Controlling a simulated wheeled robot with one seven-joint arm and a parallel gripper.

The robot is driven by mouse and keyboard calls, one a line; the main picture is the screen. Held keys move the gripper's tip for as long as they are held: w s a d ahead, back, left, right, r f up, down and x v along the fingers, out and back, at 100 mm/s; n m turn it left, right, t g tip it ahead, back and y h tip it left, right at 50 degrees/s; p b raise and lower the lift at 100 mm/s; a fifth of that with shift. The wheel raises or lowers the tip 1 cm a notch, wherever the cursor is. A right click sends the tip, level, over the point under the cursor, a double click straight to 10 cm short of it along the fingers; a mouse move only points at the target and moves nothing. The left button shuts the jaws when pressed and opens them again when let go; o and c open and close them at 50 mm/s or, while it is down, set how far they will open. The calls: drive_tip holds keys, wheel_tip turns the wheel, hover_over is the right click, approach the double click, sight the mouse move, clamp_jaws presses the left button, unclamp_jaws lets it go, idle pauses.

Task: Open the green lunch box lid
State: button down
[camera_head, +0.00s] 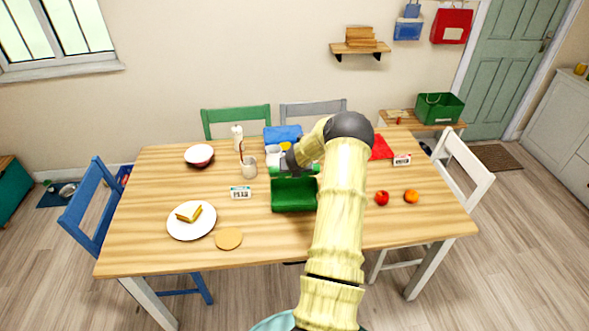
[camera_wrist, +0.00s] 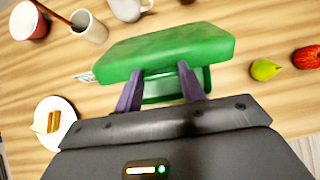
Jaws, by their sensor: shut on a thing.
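The green lunch box (camera_head: 293,197) sits in the middle of the wooden table, partly behind my arm in the head view. In the wrist view its solid green lid (camera_wrist: 165,50) lies across the middle, and a lighter green rimmed part (camera_wrist: 163,90) shows below it between my fingers. My gripper (camera_wrist: 160,68) is shut on the lid, with both dark fingertips against its near edge. How far the lid is tilted is hard to tell.
Left of the box are a small sign (camera_head: 241,192), a plate with a sandwich (camera_head: 191,229) and a beige disc (camera_head: 229,239). A cup with a utensil (camera_head: 249,170) stands behind left. An apple (camera_head: 382,198) and an orange (camera_head: 411,196) lie right. The table's front right is clear.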

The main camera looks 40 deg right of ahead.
idle(0.3)
drive_tip(key=c, duration=0.8)
unclamp_jaws()
drive_tip(key=shift+w, duration=0.1)
drive_tip(key=shift+c, duration=0.2)
drive_tip(key=b+v, duration=0.3)
drive_tip(key=v, duration=1.4)
drive_tip(key=shift+r, duration=0.2)
